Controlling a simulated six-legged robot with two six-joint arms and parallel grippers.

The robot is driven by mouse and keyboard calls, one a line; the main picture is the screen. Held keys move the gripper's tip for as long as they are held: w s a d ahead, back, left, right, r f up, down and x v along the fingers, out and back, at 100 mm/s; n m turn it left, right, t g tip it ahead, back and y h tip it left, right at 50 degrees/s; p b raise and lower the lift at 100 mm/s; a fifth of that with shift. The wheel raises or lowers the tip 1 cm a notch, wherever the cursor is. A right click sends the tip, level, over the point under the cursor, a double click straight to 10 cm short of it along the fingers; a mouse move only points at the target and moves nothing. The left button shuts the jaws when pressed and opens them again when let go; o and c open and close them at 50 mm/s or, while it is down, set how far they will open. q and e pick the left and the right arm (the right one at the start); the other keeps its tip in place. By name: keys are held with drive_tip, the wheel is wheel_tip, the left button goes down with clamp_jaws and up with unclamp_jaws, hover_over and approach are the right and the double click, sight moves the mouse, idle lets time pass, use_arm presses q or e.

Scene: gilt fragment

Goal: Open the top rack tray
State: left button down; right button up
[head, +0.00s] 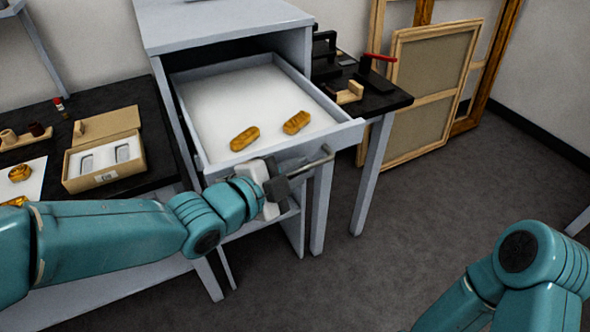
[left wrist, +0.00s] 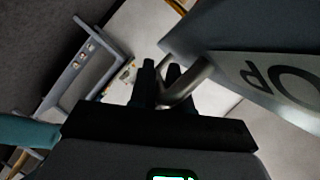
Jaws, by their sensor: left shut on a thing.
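The top rack tray (head: 205,105) is a grey-framed drawer with a white base, slid out of the grey rack (head: 215,22). Two gilt fragments lie on it, one (head: 245,138) at the front middle and one (head: 297,122) to its right. My left gripper (head: 281,186) is at the tray's front and shut on its metal bar handle (head: 318,163). In the left wrist view, the gripper's dark fingers (left wrist: 160,85) are around the handle bar (left wrist: 190,82). My right arm shows at the lower right of the head view, but its gripper is out of view.
A dark table at left holds an open cardboard box (head: 102,162) and small items. A dark table (head: 385,100) at right holds clamps and a wooden block. Framed canvases (head: 432,85) lean on the wall. The floor at right is clear.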

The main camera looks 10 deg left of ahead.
use_arm(q)
drive_tip(key=c, duration=1.4)
unclamp_jaws()
drive_tip(key=shift+a, duration=0.1)
drive_tip(key=shift+c, duration=0.2)
drive_tip(key=v, duration=1.6)
drive_tip(key=shift+s+f, duration=0.1)
drive_tip(key=shift+s, duration=0.05)
